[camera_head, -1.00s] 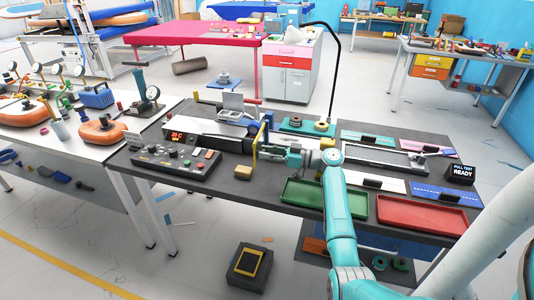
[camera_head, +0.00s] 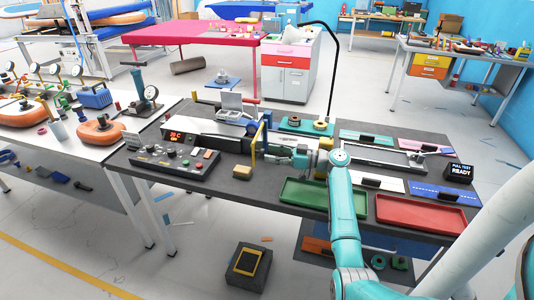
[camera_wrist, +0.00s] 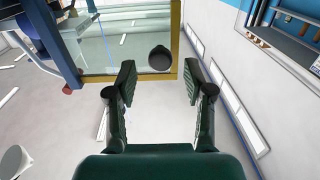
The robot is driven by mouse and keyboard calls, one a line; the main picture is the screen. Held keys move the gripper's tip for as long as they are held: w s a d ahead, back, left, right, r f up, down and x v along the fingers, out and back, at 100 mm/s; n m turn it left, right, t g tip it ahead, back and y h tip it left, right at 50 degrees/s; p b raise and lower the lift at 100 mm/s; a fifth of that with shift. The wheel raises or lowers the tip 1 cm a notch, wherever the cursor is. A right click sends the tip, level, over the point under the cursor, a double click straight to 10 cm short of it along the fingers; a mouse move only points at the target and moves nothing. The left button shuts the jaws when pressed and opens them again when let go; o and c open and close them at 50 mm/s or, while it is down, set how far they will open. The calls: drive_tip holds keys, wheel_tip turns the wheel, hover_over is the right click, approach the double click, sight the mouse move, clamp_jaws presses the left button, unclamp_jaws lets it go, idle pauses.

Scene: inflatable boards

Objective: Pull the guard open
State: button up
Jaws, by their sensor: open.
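The guard is a clear panel in a yellow frame (camera_head: 254,158), standing at the right end of the machine on the dark bench. In the wrist view its yellow frame (camera_wrist: 178,40) fills the upper left, with a dark round knob (camera_wrist: 160,58) near the panel's lower right corner. My gripper (camera_head: 272,158) is just right of the guard in the head view. In the wrist view its two fingers (camera_wrist: 159,82) are spread apart with nothing between them. The knob appears beyond the fingertips, between their lines; I see no contact.
A control box (camera_head: 175,162) with buttons stands left of the guard. Green (camera_head: 306,205) and red (camera_head: 420,214) trays lie at the bench's front right. A black lamp arm (camera_head: 337,60) rises behind.

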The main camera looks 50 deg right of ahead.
drive_tip(key=shift+v, duration=2.5)
